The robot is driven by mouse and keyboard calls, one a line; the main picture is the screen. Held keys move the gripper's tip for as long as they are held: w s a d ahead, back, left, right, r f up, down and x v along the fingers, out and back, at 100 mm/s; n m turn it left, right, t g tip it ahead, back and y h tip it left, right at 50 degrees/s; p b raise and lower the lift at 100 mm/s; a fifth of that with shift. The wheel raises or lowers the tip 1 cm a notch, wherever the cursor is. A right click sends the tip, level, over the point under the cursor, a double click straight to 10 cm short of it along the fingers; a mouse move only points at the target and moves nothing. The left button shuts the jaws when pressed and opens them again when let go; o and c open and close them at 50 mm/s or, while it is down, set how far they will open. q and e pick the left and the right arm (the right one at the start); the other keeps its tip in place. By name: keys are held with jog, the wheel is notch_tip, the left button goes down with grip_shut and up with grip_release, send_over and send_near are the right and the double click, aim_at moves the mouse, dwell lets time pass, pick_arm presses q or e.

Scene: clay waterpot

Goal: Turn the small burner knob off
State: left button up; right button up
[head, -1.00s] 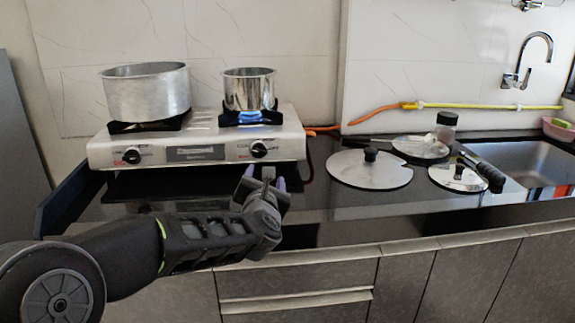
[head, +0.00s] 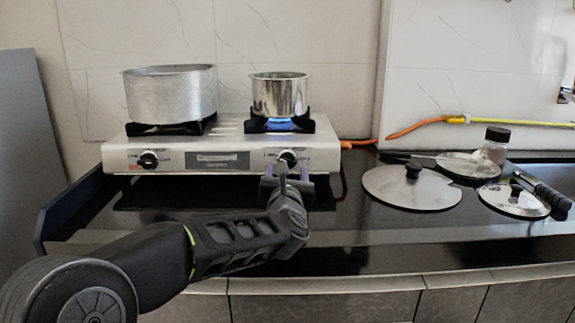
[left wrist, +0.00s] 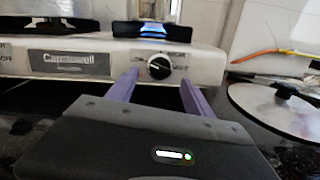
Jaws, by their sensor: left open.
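The small burner's knob (head: 287,158) is black and round, on the right of the silver stove's front panel (head: 120,160). It also shows in the left wrist view (left wrist: 159,67), with its pale mark tilted. A blue flame (head: 279,124) burns under the small steel pot (head: 280,95); it also shows at the top of the left wrist view (left wrist: 153,30). My left gripper (head: 286,176) is open and empty just in front of the knob. In the left wrist view its two purple fingers (left wrist: 160,88) point at the panel, one on each side of the knob. My right gripper is out of view.
A large pot (head: 170,95) stands on the left burner, above the other knob (head: 148,160). Lids (head: 410,190) and a dark-capped jar (head: 495,145) lie and stand to the right on the black counter. An orange hose (head: 400,132) runs behind.

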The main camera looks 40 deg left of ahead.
aim_at(288, 160)
pick_arm(q)
jog(key=x, duration=0.5)
jog(key=shift+w+a, duration=0.2)
jog(key=shift+w, duration=0.1)
jog(key=shift+c, duration=0.4)
grip_shut()
